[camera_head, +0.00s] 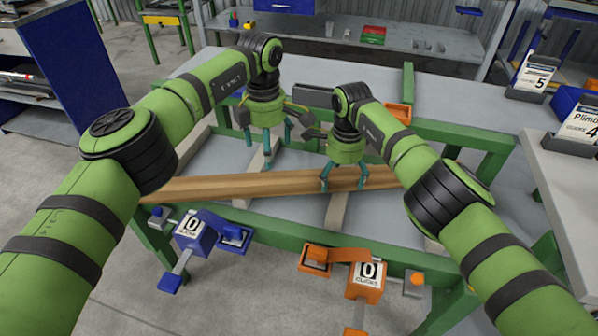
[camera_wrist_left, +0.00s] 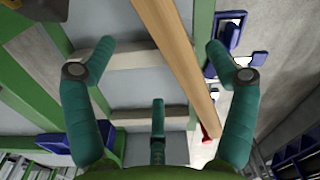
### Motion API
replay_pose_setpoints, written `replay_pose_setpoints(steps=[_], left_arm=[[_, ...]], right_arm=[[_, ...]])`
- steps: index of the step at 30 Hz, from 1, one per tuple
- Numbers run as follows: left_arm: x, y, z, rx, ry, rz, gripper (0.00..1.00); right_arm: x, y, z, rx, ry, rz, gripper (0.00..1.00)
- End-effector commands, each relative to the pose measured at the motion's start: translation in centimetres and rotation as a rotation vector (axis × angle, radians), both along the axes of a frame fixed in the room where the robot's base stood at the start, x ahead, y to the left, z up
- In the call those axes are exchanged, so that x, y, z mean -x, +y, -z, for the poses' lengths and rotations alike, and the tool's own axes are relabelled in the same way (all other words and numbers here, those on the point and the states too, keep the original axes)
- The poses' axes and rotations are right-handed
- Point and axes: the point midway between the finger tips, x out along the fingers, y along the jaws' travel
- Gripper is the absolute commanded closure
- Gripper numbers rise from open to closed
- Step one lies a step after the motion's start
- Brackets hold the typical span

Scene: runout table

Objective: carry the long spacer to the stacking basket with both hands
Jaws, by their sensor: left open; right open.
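The long spacer (camera_head: 230,188) is a long wooden bar lying across light crossbars near the front of the green-framed table. My right gripper (camera_head: 343,180) is open, its teal fingers pointing down at the spacer's right part; contact is unclear. My left gripper (camera_head: 270,155) is open and empty, above and behind the spacer's left-middle part. In the left wrist view the spacer (camera_wrist_left: 178,50) runs from top centre to lower right, between the spread fingers, nearer the right one. The right forearm hides the spacer's right end. I cannot identify a stacking basket.
The green table frame (camera_head: 300,238) carries a blue clamp (camera_head: 195,235) and an orange clamp (camera_head: 365,280) marked 0 on its front. A grey side table (camera_head: 570,165) stands at right. An orange bin (camera_head: 397,115) lies behind. Floor is open at front left.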

Motion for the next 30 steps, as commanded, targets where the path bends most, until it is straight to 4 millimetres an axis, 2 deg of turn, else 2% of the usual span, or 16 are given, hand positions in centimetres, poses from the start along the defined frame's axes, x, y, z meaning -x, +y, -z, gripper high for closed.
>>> replay_pose_setpoints(steps=[3,8,11,22,27,30], left_arm=[[0.0,0.0,-1.5,0.001,-0.001,-0.001,0.14],[0.0,0.0,-2.2,0.001,0.001,0.000,0.14],[0.0,0.0,-2.3,0.001,0.001,0.000,0.14],[0.0,0.0,-2.2,0.000,0.001,0.000,0.14],[0.0,0.0,-2.2,0.000,0.001,0.000,0.14],[0.0,0.0,-2.2,0.000,0.001,0.000,0.14]], right_arm=[[0.0,0.0,0.0,0.000,0.000,0.000,0.14],[-0.1,0.0,-0.5,0.000,-0.002,0.000,0.14],[-0.1,0.0,-1.7,-0.001,-0.005,0.000,0.14],[-0.1,-0.1,-9.3,0.001,-0.004,0.001,0.14],[0.0,0.0,-11.4,0.001,-0.002,0.000,0.14],[0.0,0.0,-11.9,0.001,0.000,0.000,0.14]])
